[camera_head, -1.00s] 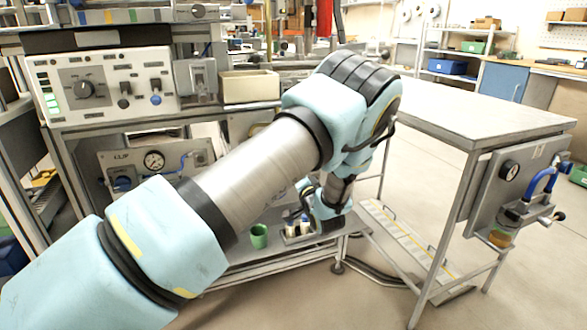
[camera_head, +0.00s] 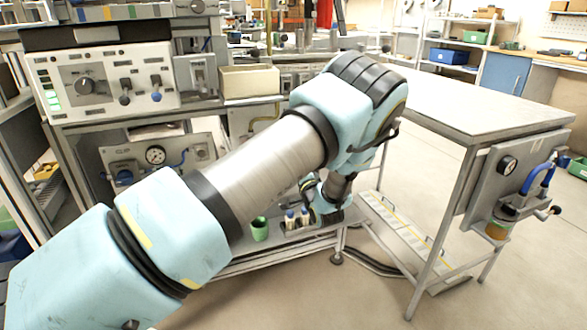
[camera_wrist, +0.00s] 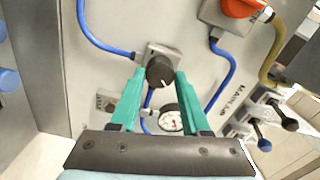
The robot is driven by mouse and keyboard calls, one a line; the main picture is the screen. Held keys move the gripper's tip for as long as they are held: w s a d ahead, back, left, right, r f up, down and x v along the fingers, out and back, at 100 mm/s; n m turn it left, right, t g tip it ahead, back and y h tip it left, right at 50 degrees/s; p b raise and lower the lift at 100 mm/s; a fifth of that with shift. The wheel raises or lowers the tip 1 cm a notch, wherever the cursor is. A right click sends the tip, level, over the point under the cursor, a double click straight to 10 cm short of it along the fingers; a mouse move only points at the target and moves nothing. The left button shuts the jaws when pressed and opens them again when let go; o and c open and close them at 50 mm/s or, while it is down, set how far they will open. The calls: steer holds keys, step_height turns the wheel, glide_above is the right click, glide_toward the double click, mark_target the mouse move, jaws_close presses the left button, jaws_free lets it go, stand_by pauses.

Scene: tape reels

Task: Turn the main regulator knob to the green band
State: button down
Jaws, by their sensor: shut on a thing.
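The black regulator knob (camera_wrist: 160,71), with a pale pointer line, sits on a grey square block on the panel in the wrist view. My gripper (camera_wrist: 159,80) has its two teal fingers on either side of this knob, shut on it. A round white gauge (camera_wrist: 171,121) with a red mark shows just below the knob, partly behind the right finger. Its needle and any green band are too small to read. The lettering "MAIN AIR" (camera_wrist: 228,97) is on the panel to the right. In the head view my arm hides the fingers and this knob.
Blue hoses (camera_wrist: 220,84) run close beside the fingers. An orange-red knob (camera_wrist: 243,8) is at the upper right. In the head view, a green cup (camera_head: 260,229) and small bottles (camera_head: 291,219) stand on the low shelf near my wrist. Another gauge (camera_head: 155,155) is on the left panel.

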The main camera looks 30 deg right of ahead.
steer(key=shift+c, duration=1.8)
jaws_free()
steer(key=s+a, duration=0.1)
steer(key=s, duration=0.9)
steer(key=shift+s+a, duration=0.15)
steer(key=shift+s, duration=0.25)
steer(key=shift+w, duration=0.15)
